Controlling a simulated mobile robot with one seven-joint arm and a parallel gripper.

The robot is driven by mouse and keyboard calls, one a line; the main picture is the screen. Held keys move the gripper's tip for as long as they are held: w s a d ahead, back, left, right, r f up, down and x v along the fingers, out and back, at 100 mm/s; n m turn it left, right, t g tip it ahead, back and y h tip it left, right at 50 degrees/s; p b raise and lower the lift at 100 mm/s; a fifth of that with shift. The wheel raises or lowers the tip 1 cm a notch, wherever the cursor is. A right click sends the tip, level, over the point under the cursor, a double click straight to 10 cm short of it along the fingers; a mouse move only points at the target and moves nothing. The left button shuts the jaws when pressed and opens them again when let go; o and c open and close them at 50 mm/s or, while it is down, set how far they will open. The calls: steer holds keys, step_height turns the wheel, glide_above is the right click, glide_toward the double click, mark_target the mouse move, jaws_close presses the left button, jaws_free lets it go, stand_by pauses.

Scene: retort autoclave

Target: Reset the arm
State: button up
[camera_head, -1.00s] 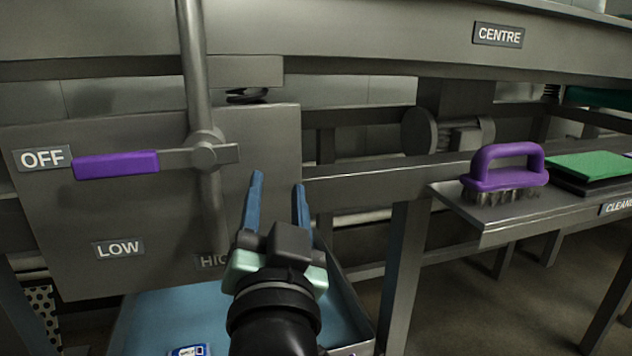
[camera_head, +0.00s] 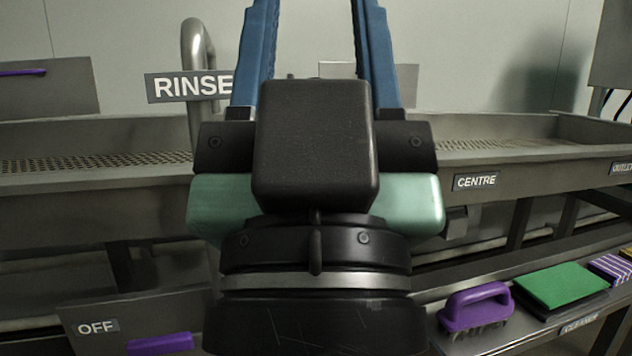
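My gripper (camera_head: 312,45) fills the middle of the view, pointing up and away from me. The purple lever handle (camera_head: 160,343) shows at the lower left, beside the OFF label (camera_head: 98,327). The gripper is clear of the handle.
A perforated metal sink bench (camera_head: 90,175) spans the view, with a RINSE sign (camera_head: 188,86) and a bent pipe (camera_head: 197,45). On the lower right shelf lie a purple brush (camera_head: 476,308), a green pad (camera_head: 560,287) and a purple striped block (camera_head: 612,269).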

step_height(320, 180, up, 17)
steer(key=p, duration=1.4)
steer(key=shift+f, duration=0.2)
